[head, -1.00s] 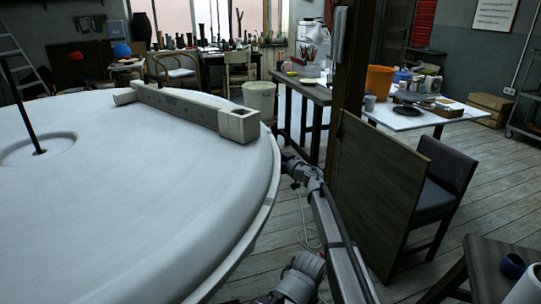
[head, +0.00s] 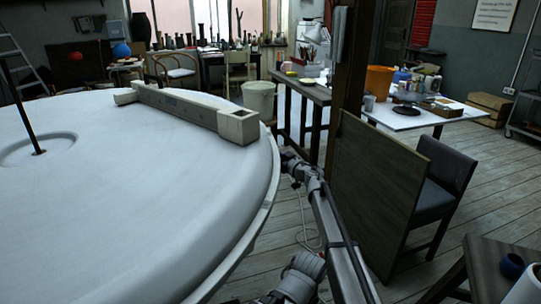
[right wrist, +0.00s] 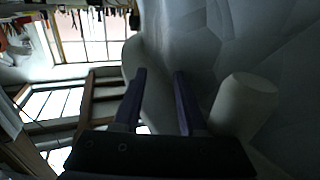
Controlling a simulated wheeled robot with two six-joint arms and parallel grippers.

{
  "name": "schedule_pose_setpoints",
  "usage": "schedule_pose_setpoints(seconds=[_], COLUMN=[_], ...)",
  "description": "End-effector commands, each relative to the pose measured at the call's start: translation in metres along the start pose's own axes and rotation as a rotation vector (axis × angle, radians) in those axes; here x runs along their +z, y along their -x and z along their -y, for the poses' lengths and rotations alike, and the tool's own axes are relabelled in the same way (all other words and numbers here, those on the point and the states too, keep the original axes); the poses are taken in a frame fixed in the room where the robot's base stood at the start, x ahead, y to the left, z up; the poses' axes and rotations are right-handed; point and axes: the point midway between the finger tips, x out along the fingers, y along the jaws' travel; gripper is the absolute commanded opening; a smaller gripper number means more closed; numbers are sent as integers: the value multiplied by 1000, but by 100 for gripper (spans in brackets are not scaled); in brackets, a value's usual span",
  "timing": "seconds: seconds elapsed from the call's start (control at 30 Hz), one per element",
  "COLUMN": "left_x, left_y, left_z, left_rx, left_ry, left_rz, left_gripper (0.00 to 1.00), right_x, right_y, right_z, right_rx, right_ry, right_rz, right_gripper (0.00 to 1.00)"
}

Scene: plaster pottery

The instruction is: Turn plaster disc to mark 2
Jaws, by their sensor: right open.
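The large white plaster disc (head: 130,210) fills the left of the head view. A pale beam (head: 190,108) with a boxy, hollow-topped near end lies across its far right part. I cannot make out any numbered mark. My right gripper (head: 287,157) is beside the disc's right rim, just below the beam's near end, and looks small and dark there. In the right wrist view its two dark fingers (right wrist: 160,72) are apart with nothing clearly between them. A pale rounded stub (right wrist: 247,103) stands just right of the fingers. My left gripper is out of view.
A thin dark rod (head: 22,110) rises from the disc's hub. A wooden post and board (head: 375,195) stand to the right of my right arm, with a dark chair (head: 445,185) behind. A white bin (head: 259,98) stands beyond the disc.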

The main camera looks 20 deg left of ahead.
Motion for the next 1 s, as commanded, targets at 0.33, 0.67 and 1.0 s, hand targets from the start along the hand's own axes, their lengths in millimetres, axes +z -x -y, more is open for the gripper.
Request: schedule_pose_setpoints(seconds=[0.33, 0.67, 1.0], left_x=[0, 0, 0], left_y=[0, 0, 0], left_z=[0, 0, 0], left_rx=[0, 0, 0], left_ry=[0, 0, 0], left_rz=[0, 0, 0], left_gripper=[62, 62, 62], right_x=[0, 0, 0], right_y=[0, -1, -9], right_z=[5, 1, -20], right_rx=[-8, -6, -3], right_ry=[1, 2, 2], right_rz=[1, 1, 1], right_gripper=[62, 62, 62])
